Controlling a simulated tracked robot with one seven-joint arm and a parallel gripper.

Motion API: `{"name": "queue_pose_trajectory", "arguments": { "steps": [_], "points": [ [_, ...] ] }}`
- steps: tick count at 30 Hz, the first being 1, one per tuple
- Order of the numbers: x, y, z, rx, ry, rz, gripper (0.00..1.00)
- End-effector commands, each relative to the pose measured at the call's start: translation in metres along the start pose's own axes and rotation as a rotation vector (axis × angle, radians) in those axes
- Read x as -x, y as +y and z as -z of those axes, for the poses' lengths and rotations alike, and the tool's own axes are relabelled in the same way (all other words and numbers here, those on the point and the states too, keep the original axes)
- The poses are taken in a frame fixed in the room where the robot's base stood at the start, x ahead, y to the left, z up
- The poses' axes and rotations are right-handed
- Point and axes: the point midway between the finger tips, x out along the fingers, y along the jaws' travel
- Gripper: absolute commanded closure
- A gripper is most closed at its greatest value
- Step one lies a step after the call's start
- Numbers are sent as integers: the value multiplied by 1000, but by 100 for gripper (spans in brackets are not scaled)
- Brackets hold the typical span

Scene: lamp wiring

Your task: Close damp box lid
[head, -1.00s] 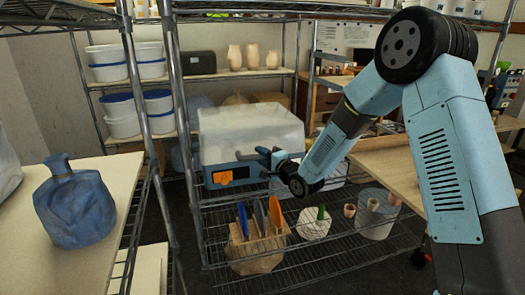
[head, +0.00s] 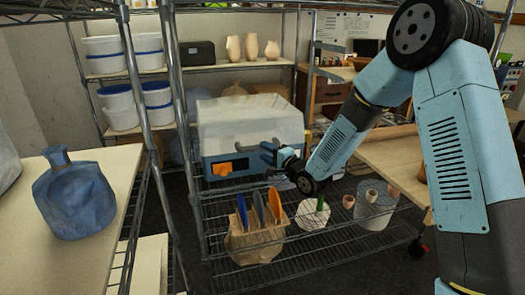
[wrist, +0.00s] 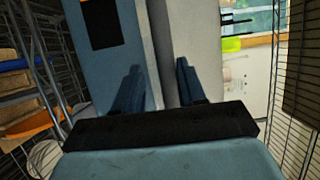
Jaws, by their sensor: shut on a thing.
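The damp box (head: 262,166) stands on the wire shelf, with a blue base and an orange latch-like patch (head: 222,168) on its front. Its cloudy, pale lid (head: 250,122) lies over the base; whether a thin gap is left at the seam I cannot tell. My gripper (head: 268,151) is at the right part of the box's front, at the seam height. The exact contact is hard to see.
A holder (head: 257,238) with blue and orange tools stands on the lower wire shelf in front. Several small pots (head: 349,201) stand to its right. A metal shelf post (head: 180,130) rises left of the box. A blue bottle (head: 75,197) stands on the left table.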

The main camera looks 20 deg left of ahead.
Motion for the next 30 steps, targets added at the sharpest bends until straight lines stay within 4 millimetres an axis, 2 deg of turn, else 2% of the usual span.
{"name": "queue_pose_trajectory", "arguments": {
  "steps": [1,9,15,21,30],
  "points": [
    [13,3,2,-2,4,-8,66],
    [65,2,2,-1,4,-5,66],
    [94,2,2,-1,3,-4,66],
    [106,2,1,0,1,-3,66],
    [106,2,1,0,1,-2,66]
  ]
}}
